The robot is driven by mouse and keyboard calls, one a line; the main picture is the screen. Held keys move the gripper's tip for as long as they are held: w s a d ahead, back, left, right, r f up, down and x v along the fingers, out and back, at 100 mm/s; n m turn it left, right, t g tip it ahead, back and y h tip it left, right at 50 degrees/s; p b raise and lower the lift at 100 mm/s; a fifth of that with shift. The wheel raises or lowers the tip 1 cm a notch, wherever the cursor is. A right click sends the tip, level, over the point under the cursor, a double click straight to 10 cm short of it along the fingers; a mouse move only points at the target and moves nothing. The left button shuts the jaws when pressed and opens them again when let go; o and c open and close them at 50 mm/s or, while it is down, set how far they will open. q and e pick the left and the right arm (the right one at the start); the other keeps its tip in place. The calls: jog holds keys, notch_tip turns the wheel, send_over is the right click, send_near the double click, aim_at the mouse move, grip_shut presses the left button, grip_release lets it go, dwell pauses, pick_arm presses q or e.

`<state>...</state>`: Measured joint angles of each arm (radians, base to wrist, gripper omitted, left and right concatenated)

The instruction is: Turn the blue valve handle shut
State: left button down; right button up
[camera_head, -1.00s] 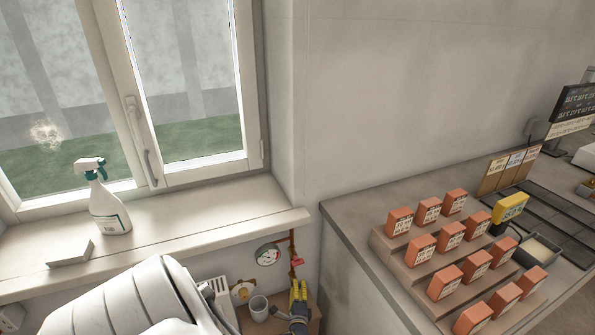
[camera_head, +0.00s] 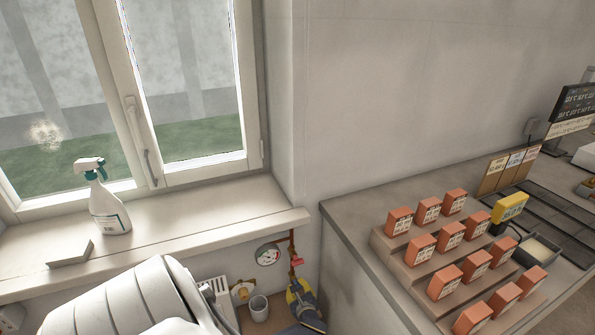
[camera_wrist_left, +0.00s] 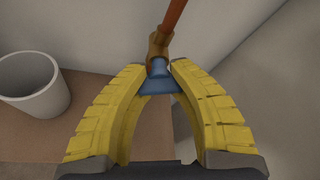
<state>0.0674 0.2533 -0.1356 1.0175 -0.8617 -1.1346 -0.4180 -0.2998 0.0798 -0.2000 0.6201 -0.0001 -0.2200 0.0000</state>
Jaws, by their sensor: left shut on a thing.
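The blue valve handle (camera_wrist_left: 160,83) sits at the lower end of a brass fitting (camera_wrist_left: 158,46) on a copper pipe (camera_wrist_left: 174,14) in the left wrist view. My left gripper (camera_wrist_left: 160,68) has its yellow ribbed fingers on either side of the handle, shut on it. The handle's lower part lies between the fingers. In the head view my left gripper (camera_head: 296,284) is low in the picture, below a small red part (camera_head: 297,261) on the copper pipe; fingers and handle overlap there. My right gripper is not in view.
A white cup (camera_head: 259,308) stands just left of the gripper. A pressure gauge (camera_head: 267,254) and a brass fitting (camera_head: 242,290) are close by. The windowsill (camera_head: 180,238) with a spray bottle (camera_head: 108,205) juts out above. A counter (camera_head: 345,218) with orange boxes stands right.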

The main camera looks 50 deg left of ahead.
pick_arm(q)
jog(key=m+g, duration=0.2)
jog(key=m, duration=0.1)
jog(key=shift+d, duration=0.15)
jog(key=shift+m, duration=0.3)
dwell(0.3)
jog(key=c, duration=0.8)
grip_release()
jog(key=shift+o, duration=0.2)
jog(key=v, duration=1.1)
jog(key=shift+d, duration=0.5)
jog(key=shift+w, duration=0.1)
